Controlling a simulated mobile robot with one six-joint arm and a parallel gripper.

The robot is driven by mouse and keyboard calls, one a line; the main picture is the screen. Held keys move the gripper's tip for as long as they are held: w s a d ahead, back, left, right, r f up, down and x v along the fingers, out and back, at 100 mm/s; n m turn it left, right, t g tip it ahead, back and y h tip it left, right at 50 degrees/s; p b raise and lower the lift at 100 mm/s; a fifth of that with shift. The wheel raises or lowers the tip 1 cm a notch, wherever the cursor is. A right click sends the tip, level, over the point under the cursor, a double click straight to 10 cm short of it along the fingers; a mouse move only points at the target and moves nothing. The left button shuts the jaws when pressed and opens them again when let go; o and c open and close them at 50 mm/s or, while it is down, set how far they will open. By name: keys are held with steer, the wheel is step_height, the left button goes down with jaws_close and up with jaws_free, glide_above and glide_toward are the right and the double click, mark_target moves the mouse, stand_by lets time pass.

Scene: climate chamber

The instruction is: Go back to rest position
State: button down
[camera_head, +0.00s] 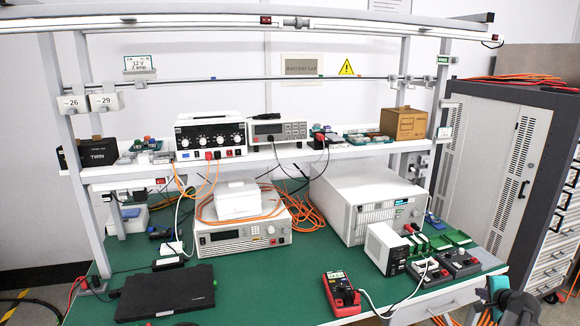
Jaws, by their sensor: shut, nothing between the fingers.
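My gripper's fingers do not show in this view. A teal and dark grey part at the bottom right corner looks like a piece of my own arm; it is cut off by the lower edge. It lies in front of the right front corner of the green-topped workbench (270,262). I cannot tell from this view how the rest of the arm is posed.
The bench holds a black laptop (165,292), a red handheld meter (341,293), a white power supply (242,234), a larger white instrument (370,205) and a small white box (386,247). A grey cabinet (497,150) stands right. The bench's front middle is clear.

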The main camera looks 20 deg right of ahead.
steer(key=w+a+f+n+g+y, duration=0.1)
steer(key=w+a+f+n+y, duration=0.15)
steer(key=a+f, duration=0.6)
steer(key=w+a+f+n+g+y, duration=0.1)
steer(key=w+a+f+n+y, duration=0.3)
steer(key=a, duration=0.7)
steer(key=w+a+f+n+g, duration=0.1)
steer(key=w+a+f, duration=0.1)
steer(key=a+f, duration=0.7)
steer(key=s+a+f+n+g+y, duration=0.1)
steer(key=s+a+f+n+g, duration=0.25)
steer(key=a, duration=0.65)
steer(key=s+a+f+n+g, duration=0.1)
steer(key=s+a+f+n, duration=0.2)
steer(key=s+a+f, duration=0.45)
steer(key=s+a+f+n+g+y, duration=0.1)
steer(key=s+a+f+n+g, duration=0.15)
steer(key=a, duration=0.85)
steer(key=s+a+f+n+g+h, duration=0.1)
steer(key=s+a+f+n+g, duration=0.1)
steer(key=s, duration=0.5)
steer(key=s+a+f+n+g+h, duration=0.2)
steer(key=s+a+n+g, duration=0.1)
steer(key=s+a, duration=0.3)
steer(key=shift+s+n, duration=0.55)
steer(key=shift+s, duration=0.45)
steer(key=shift+a, duration=0.15)
